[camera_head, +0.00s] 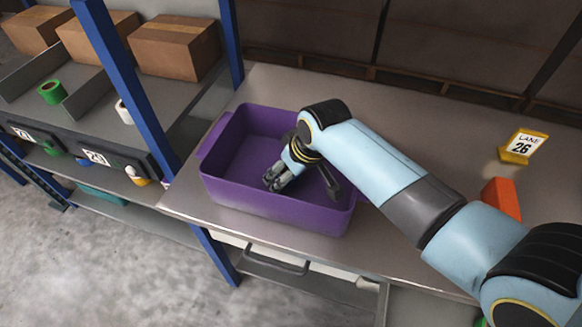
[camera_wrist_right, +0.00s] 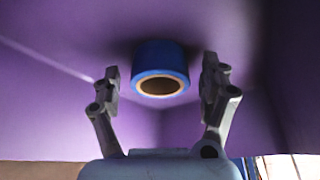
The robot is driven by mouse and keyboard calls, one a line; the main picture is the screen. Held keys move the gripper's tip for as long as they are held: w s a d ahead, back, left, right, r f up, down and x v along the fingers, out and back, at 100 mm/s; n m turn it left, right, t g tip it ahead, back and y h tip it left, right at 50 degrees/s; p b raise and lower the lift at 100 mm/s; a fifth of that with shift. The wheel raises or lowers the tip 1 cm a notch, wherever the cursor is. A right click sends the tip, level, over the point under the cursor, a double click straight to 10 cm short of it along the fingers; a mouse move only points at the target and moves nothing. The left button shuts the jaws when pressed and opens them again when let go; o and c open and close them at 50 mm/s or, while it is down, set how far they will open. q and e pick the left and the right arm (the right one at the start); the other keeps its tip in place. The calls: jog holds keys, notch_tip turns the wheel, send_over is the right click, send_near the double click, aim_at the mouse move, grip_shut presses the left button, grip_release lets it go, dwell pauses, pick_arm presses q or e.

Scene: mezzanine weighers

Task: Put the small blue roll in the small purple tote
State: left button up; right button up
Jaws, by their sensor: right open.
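The purple tote (camera_head: 273,206) stands on the grey bench, open side up. My right gripper (camera_head: 276,183) reaches down inside it. The small blue roll (camera_wrist_right: 161,69) shows in the right wrist view, a blue ring with a tan core, against the tote's purple inside (camera_wrist_right: 60,105). The right gripper's two fingers (camera_wrist_right: 160,85) are open, one on each side of the roll, with a gap on both sides. In the head view the roll is hidden by the gripper or the tote wall. My left gripper is not in view.
A yellow sign reading lane 26 (camera_head: 522,146) and an orange block (camera_head: 501,199) are at the bench's right. Blue posts (camera_head: 124,75) stand left of the tote. Beyond them, a shelf holds cardboard boxes (camera_head: 175,47) and a green roll (camera_head: 50,92). The bench behind the tote is clear.

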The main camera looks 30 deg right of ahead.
jog(key=p+v, duration=0.1)
jog(key=v, duration=1.1)
jog(key=shift+r+p, duration=0.15)
jog(key=shift+p, duration=0.15)
